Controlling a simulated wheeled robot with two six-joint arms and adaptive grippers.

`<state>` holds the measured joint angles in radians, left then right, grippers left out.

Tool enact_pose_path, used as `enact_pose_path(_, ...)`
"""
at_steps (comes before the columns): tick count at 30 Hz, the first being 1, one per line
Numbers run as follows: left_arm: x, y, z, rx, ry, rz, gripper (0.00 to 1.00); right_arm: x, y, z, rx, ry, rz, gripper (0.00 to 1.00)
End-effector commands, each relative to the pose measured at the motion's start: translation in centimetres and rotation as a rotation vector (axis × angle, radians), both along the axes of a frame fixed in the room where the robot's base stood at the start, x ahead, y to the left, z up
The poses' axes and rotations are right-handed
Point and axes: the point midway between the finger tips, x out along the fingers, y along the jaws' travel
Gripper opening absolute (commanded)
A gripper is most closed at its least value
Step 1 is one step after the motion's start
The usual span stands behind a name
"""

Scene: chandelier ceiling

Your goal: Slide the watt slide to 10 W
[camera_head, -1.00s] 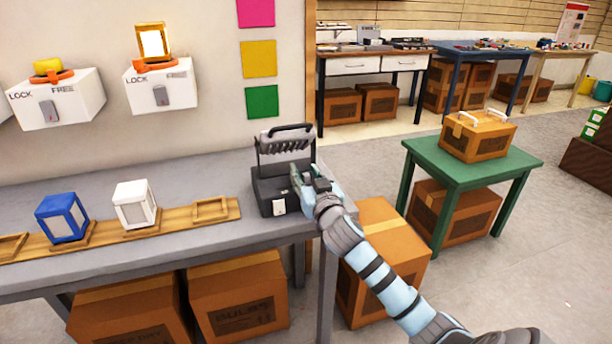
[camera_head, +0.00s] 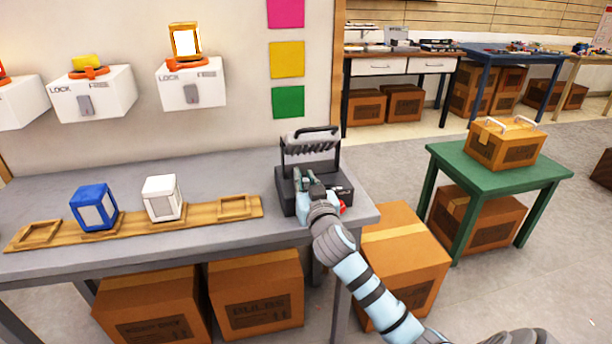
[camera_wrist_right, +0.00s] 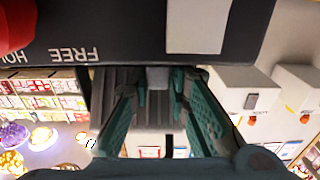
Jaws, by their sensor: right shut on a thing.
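A black device (camera_head: 284,190) with a ribbed grey top part and a handle stands at the right end of the grey bench. My right gripper (camera_head: 304,176) is at its front top. In the right wrist view, the gripper (camera_wrist_right: 160,82) is shut on a small grey slide knob (camera_wrist_right: 157,76) at the edge of the device's dark panel (camera_wrist_right: 130,35). The panel shows upside-down FREE lettering, part of another word, a pale label and a red part (camera_wrist_right: 15,25). No watt marks are readable, so I cannot tell the slide's setting. My left gripper is out of view.
The grey bench (camera_head: 240,168) holds a wooden strip with a blue lantern (camera_head: 93,208) and a white lantern (camera_head: 162,198). White LOCK/FREE boxes (camera_head: 192,88) hang on the wall. A green table (camera_head: 500,172) stands to the right. Cartons (camera_head: 258,292) lie under the bench.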

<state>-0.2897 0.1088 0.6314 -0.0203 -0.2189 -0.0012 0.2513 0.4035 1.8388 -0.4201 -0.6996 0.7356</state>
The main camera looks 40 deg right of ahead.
Motion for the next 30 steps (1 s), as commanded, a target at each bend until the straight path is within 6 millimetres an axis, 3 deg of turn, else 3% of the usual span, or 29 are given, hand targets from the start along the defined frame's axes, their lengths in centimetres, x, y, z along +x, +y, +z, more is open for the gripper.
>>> enact_pose_path(10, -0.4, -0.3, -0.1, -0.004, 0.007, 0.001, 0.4, -0.7, -0.6, -0.1, 0.0, 0.001, -0.021, 0.0)
enact_pose_path(11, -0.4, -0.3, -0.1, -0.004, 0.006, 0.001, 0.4, -0.6, -0.6, -0.1, 0.0, 0.001, -0.021, 0.19)
enact_pose_path(14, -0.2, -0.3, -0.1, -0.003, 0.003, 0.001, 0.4, -0.6, -0.6, -0.1, 0.0, 0.0, -0.021, 0.35)
enact_pose_path(24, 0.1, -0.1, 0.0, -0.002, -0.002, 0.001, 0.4, -1.0, -0.5, 0.0, -0.002, -0.001, -0.022, 0.35)
enact_pose_path(30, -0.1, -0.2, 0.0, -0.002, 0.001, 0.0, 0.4, -4.7, 1.3, -0.1, -0.001, -0.001, -0.019, 0.35)
